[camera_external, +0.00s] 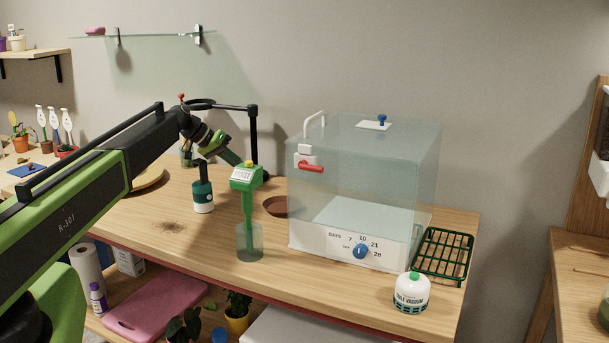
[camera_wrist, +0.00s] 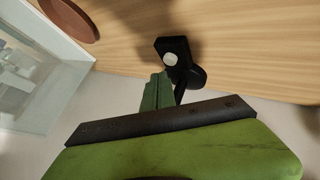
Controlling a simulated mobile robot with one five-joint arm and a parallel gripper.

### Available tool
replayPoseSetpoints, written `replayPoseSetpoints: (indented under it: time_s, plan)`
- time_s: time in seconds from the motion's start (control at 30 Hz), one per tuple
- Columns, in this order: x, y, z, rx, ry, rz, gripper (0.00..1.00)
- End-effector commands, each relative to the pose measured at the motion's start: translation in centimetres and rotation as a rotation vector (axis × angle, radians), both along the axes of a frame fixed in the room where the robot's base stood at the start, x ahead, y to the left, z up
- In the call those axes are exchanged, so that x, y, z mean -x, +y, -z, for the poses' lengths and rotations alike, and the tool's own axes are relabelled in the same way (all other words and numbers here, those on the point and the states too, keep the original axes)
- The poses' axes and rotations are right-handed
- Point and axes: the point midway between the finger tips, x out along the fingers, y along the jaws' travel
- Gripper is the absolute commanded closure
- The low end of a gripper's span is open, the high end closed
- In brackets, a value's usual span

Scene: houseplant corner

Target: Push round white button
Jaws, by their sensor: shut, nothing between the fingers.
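The round white button (camera_wrist: 171,58) sits on a small black block (camera_wrist: 168,45) in the wrist view. The block joins the black foot of a stand whose upright post (camera_external: 254,130) shows in the external view. I cannot make out the button in the external view. My gripper (camera_wrist: 160,76) is shut and empty, its green fingertips just below the button in the picture; whether they touch the block I cannot tell. In the external view my gripper (camera_external: 236,159) reaches down behind the green meter, which hides its tips.
A green meter (camera_external: 246,178) stands in a glass cup (camera_external: 249,243) in front of my gripper. A clear box (camera_external: 365,170) with a blue dial stands to the right. A brown saucer (camera_external: 275,207) lies between. A teal-and-white bottle (camera_external: 203,194) stands to the left.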

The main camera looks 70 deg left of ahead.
Motion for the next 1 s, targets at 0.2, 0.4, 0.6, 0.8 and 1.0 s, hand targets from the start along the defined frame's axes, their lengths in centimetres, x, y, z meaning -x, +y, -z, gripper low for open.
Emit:
replayPoseSetpoints:
  time_s: [0.2,0.4,0.6,0.8,1.0]
  plan:
    - [0.0,0.0,-3.1,0.000,0.000,0.000,1.00]
    - [0.0,0.0,-5.4,0.000,0.000,0.000,1.00]
    - [0.0,0.0,-5.7,0.000,0.000,0.000,1.00]
    - [0.0,0.0,-5.6,0.000,0.000,0.000,1.00]
    - [-0.5,-0.2,-6.2,-0.004,0.003,-0.006,1.00]
